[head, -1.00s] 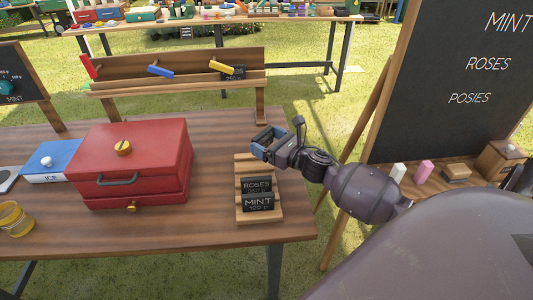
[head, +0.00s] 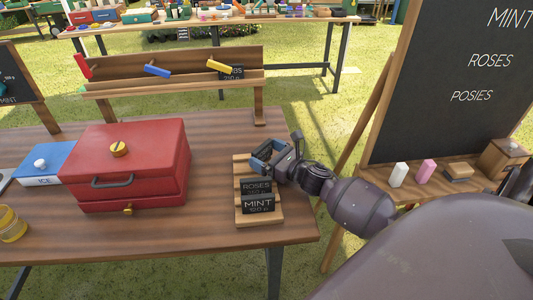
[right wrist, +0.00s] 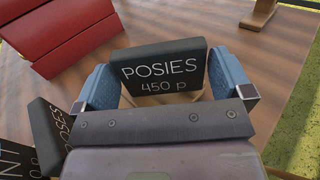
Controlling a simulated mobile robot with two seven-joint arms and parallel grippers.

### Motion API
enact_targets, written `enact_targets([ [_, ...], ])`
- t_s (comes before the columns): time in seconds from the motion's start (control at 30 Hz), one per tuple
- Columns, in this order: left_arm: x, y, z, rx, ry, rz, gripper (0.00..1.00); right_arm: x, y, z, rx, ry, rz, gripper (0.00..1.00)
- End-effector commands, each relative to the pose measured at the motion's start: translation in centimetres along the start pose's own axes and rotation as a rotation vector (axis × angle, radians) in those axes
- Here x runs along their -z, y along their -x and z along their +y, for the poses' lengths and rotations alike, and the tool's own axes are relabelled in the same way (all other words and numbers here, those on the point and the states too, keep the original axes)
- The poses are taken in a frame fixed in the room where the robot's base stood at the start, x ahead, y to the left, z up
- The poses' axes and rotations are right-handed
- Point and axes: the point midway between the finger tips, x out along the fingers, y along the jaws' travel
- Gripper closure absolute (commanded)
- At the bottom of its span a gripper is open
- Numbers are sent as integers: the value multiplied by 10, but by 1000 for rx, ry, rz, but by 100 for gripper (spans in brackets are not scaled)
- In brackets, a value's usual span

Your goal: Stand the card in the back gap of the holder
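The dark POSIES card (right wrist: 163,70), marked 450 p, is upright between the blue fingers of my right gripper (right wrist: 165,88), which appear shut on its side edges. In the head view my right gripper (head: 268,153) is low over the back end of the wooden holder (head: 240,209). The card's lower edge is hidden, so I cannot tell whether it is inside the back gap. The ROSES card (head: 256,187) and MINT card (head: 258,203) stand in the holder's gaps nearer the front. My left gripper is not in view.
A red box (head: 130,160) stands left of the holder, with a blue ICE box (head: 42,167) beyond it. A wooden rack (head: 170,85) stands behind. A chalkboard (head: 450,90) is at the right. Table around the holder's front is clear.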

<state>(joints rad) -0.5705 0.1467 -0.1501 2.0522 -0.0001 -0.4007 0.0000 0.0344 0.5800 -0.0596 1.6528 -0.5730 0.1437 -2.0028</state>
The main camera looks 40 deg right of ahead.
Motion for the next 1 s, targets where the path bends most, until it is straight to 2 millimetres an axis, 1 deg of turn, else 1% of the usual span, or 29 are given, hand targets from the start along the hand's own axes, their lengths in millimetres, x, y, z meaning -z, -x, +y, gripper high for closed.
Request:
enact_targets([
  [0.23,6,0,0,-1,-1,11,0,-2,0,0,0,1,-1,0],
  [0.4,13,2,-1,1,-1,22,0,-10,2,-1,0,2,-2,0],
  [0.47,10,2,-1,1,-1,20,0,-6,11,-1,1,1,2,0],
  [0.7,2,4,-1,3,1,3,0,-6,54,0,2,0,2,0],
  [0.9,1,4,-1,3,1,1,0,-6,88,0,2,1,1,0],
  [1.0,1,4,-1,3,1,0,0,-6,102,0,2,0,0,0],
])
